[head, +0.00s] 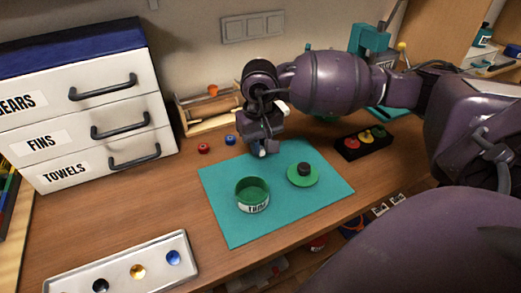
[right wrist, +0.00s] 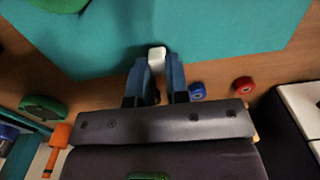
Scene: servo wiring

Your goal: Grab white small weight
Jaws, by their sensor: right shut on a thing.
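My right gripper (head: 262,153) points down over the back edge of the teal mat. In the right wrist view its two blue-grey fingers (right wrist: 158,72) are shut on a small white weight (right wrist: 157,53), which shows between the fingertips. In the head view the gripper mostly hides the weight; only a pale bit shows at the tips. Whether the weight touches the surface below is hard to tell. My left gripper is not in view.
On the teal mat (head: 225,220) stand an open green tin (head: 252,206) and a green lid with a black knob (head: 303,181). Red (head: 203,148) and blue (head: 230,140) small discs lie left of the gripper. A black tray (head: 346,149) lies right, a pale tray (head: 62,286) front left, drawers (head: 85,100) left.

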